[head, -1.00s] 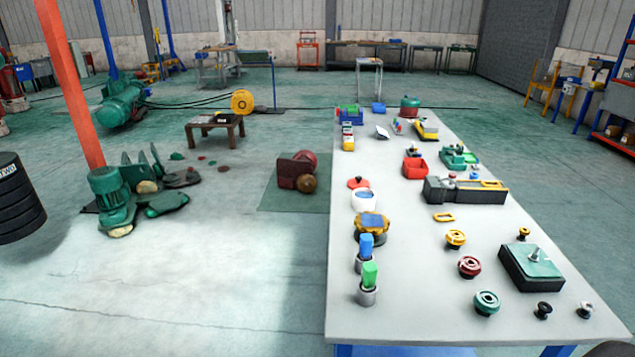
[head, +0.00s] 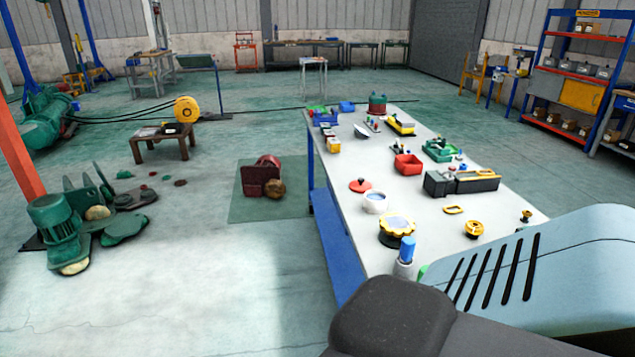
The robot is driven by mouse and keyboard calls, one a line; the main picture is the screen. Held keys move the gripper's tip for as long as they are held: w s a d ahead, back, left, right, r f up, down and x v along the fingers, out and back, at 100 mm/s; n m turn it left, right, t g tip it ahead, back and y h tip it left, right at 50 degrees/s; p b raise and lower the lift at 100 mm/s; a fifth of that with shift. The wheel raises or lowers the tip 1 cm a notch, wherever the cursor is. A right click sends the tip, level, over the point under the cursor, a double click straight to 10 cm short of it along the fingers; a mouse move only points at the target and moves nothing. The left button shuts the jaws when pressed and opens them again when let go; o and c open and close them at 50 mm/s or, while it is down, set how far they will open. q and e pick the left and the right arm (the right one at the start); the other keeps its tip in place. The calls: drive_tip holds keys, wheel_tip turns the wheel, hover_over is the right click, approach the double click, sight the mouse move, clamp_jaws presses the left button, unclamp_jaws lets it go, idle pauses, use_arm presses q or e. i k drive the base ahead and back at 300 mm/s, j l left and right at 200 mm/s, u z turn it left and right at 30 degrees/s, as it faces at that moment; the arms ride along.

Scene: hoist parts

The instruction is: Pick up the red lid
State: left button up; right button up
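The red lid (head: 360,186) is a small round disc with a knob. It lies on the white workbench (head: 415,262) near its left edge. Just in front of it, to the right, stands a small white pot (head: 375,203) with a blue inside; the lid lies beside it, not on it. Neither of my grippers shows. A large light-blue and dark-grey part of my own body fills the lower right and hides the near end of the bench.
A yellow-rimmed round part (head: 397,226) and a blue-topped cylinder (head: 406,250) stand nearer than the pot. A red bin (head: 408,165) and a black box (head: 462,183) stand to the right.

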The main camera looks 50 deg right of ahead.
sight(360, 185)
drive_tip(key=i+j+z, duration=0.1)
drive_tip(key=i+z, duration=0.25)
drive_tip(key=i, duration=0.15)
drive_tip(key=i+j+z, duration=0.25)
drive_tip(key=i+z, duration=0.15)
drive_tip(key=i, duration=0.15)
drive_tip(key=i+z, duration=0.55)
drive_tip(key=z, duration=0.2)
drive_tip(key=i+j+z, duration=0.1)
drive_tip(key=i+z, duration=0.3)
drive_tip(key=i+j+z, duration=0.15)
drive_tip(key=i+z, duration=0.15)
drive_tip(key=z, duration=0.2)
drive_tip(key=i+j+z, duration=0.25)
drive_tip(key=z, duration=0.25)
drive_tip(key=i+j+z, duration=0.4)
drive_tip(key=j, duration=0.2)
